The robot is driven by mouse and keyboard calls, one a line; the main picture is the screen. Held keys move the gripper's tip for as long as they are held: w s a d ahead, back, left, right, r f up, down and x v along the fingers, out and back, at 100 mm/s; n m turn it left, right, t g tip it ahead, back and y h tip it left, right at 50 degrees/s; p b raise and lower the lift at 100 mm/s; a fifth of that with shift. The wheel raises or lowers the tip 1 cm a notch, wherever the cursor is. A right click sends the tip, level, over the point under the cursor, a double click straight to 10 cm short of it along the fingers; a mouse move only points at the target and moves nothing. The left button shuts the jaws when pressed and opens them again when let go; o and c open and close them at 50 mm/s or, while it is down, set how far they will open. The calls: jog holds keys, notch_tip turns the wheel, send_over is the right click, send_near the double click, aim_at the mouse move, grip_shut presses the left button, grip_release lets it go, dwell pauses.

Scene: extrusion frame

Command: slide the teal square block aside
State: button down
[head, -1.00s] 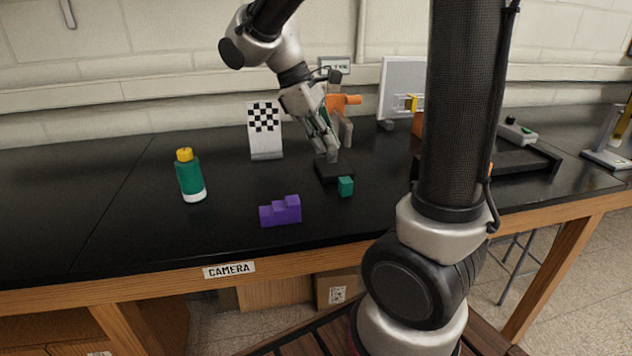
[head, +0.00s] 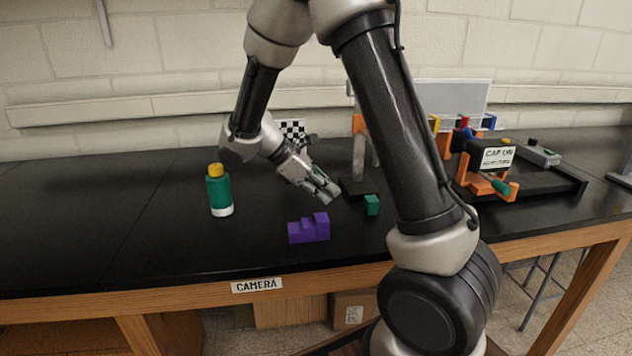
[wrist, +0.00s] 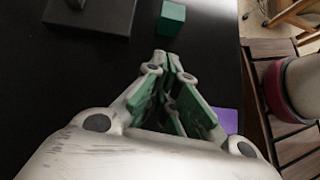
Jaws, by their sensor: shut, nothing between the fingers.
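The teal square block (head: 372,205) stands on the black bench top, right of my gripper in the head view. My gripper (head: 334,193) is shut and empty, pointing down and to the right, with a gap between its tips and the block. In the wrist view the block (wrist: 171,18) lies just beyond the closed fingertips (wrist: 167,55). The fingers do not appear to touch it.
A purple stepped block (head: 309,229) sits in front of my gripper. A green bottle with a yellow cap (head: 219,191) stands to the left. A dark base (head: 358,186) lies behind the teal block.

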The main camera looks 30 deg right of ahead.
aim_at(365, 209)
jog(key=x, duration=0.3)
jog(key=shift+s+d+f, duration=0.15)
jog(key=shift+d+f, duration=0.05)
jog(key=shift+d, duration=0.05)
jog(key=shift+s+d+r, duration=0.1)
jog(key=shift+s+d, duration=0.1)
jog(key=shift+d, duration=0.4)
jog(key=shift+s+d+r, duration=0.1)
jog(key=shift+s+d, duration=0.15)
jog(key=shift+d, duration=0.3)
jog(key=shift+s+d, duration=0.2)
jog(key=shift+d, duration=0.35)
